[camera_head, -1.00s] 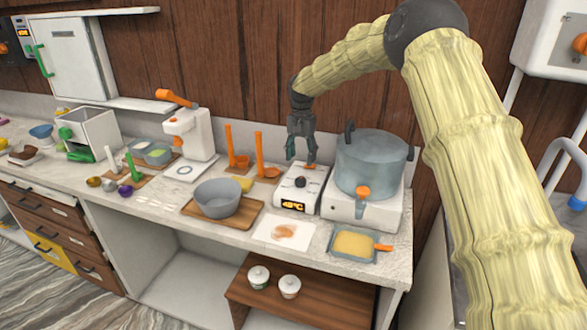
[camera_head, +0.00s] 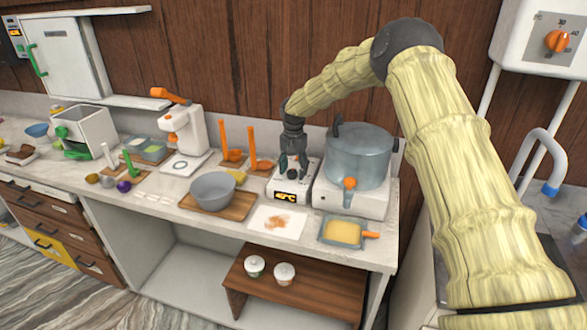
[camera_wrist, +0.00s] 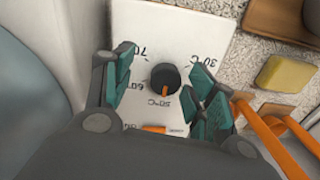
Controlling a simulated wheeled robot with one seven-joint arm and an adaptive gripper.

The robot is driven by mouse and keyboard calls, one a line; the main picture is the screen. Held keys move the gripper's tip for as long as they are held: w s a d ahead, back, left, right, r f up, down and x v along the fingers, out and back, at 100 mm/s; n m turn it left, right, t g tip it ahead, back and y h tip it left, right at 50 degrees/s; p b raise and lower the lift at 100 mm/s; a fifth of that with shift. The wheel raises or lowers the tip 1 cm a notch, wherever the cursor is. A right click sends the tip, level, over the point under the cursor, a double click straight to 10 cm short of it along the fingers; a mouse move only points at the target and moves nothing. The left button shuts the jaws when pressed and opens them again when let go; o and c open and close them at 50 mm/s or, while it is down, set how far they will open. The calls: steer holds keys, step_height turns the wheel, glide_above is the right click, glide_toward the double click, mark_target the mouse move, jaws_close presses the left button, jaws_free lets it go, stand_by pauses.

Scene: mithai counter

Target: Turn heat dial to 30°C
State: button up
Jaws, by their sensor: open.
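The heat dial (camera_wrist: 165,79) is a small black knob with an orange mark, on a white heater unit (camera_wrist: 185,30). Its printed scale shows 30°C, 50°C, 60 and 70; the orange mark points toward 50°C. My gripper (camera_wrist: 163,88) is open, with its teal-padded fingers on either side of the dial and gaps between. In the head view my gripper (camera_head: 292,168) is low over the unit (camera_head: 272,187) and hides the dial. The unit's orange-lit display (camera_head: 286,197) reads forty-something °C; the last digit is unclear.
A large grey pot (camera_head: 358,158) on a white stand (camera_head: 350,203) is close to the right of the unit. Orange-handled ladles (camera_head: 255,148) and a grey bowl (camera_head: 213,189) are to the left. A wall box with an orange knob (camera_head: 557,41) is at upper right.

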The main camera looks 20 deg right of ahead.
mark_target(292, 171)
steer(key=w+f, duration=0.2)
steer(key=f, duration=0.1)
steer(key=shift+w+a, duration=0.1)
steer(key=shift+w, duration=0.3)
steer(key=shift+s+r, duration=0.2)
steer(key=shift+s+d+r, duration=0.2)
steer(key=shift+s+r, duration=0.3)
steer(key=shift+s, duration=0.1)
steer(key=c, duration=0.7)
steer(key=shift+a, duration=0.15)
steer(key=c, duration=0.3)
steer(key=shift+w+f, duration=0.2)
steer(key=shift+f, duration=0.15)
steer(key=shift+c, duration=0.2)
